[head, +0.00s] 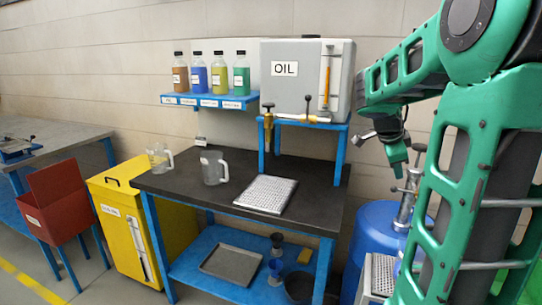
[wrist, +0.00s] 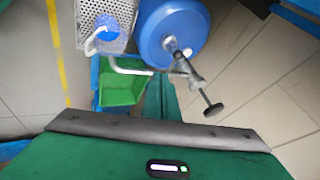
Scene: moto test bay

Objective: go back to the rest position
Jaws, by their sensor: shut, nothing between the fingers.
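My gripper (head: 398,162) hangs from the green arm at the right of the head view, pointing down above the blue drum (head: 382,228). It is shut with nothing in it. It is apart from the workbench and what stands on it.
The dark-topped workbench (head: 165,184) holds two clear jugs (head: 213,168) and a perforated tray (head: 266,194). The OIL tank (head: 285,90) stands on a blue stand behind. Bottles (head: 220,75) line a wall shelf. A yellow bin (head: 118,230) and red box (head: 55,205) are left.

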